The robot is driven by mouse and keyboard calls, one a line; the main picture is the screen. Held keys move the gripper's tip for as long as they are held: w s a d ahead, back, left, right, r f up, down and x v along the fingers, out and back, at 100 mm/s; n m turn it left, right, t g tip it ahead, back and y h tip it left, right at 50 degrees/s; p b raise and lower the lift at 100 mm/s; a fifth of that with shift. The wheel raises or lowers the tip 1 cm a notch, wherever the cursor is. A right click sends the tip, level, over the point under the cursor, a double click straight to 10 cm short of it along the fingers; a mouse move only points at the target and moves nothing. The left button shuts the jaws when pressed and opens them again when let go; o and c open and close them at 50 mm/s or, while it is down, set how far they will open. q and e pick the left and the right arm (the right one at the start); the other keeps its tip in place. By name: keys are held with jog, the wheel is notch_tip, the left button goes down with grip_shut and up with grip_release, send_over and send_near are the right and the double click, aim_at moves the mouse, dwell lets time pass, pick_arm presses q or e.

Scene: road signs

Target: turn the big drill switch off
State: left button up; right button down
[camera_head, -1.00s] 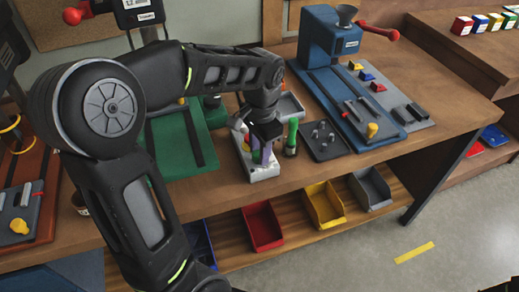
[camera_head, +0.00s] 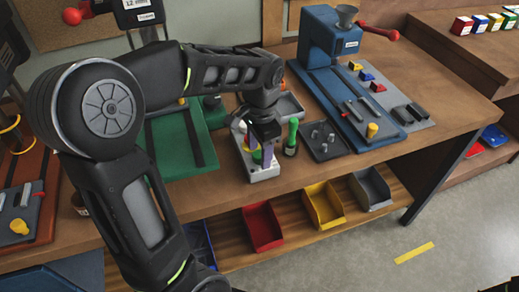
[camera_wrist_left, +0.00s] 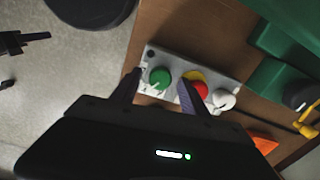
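A light grey control box (camera_head: 262,170) stands near the front edge of the workbench, right of a green machine base. In the left wrist view it carries a green knob (camera_wrist_left: 159,78), a red button on a yellow collar (camera_wrist_left: 199,88) and a white knob (camera_wrist_left: 223,99). Small marks beside the green knob are too small to read. My left gripper (camera_head: 263,154) is over the box. In the left wrist view its fingers (camera_wrist_left: 157,92) are apart, one on each side of the green knob; I cannot tell whether they touch it. My right gripper is not clearly visible.
A green cylinder (camera_head: 291,136) stands just right of the box, beside a dark tray of pegs (camera_head: 326,150). The green machine base (camera_head: 170,150) is at left and a blue machine (camera_head: 330,40) at right. Red, yellow and grey bins (camera_head: 263,226) sit on the shelf below.

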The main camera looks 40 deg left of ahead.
pick_arm(q)
jog(key=shift+r, duration=0.1)
notch_tip(320, 180, up, 8)
jog(key=shift+s+d+f+b, duration=0.1)
jog(key=shift+d+f+b, duration=0.1)
jog(key=shift+b, duration=0.1)
dwell(0.3)
dwell(0.4)
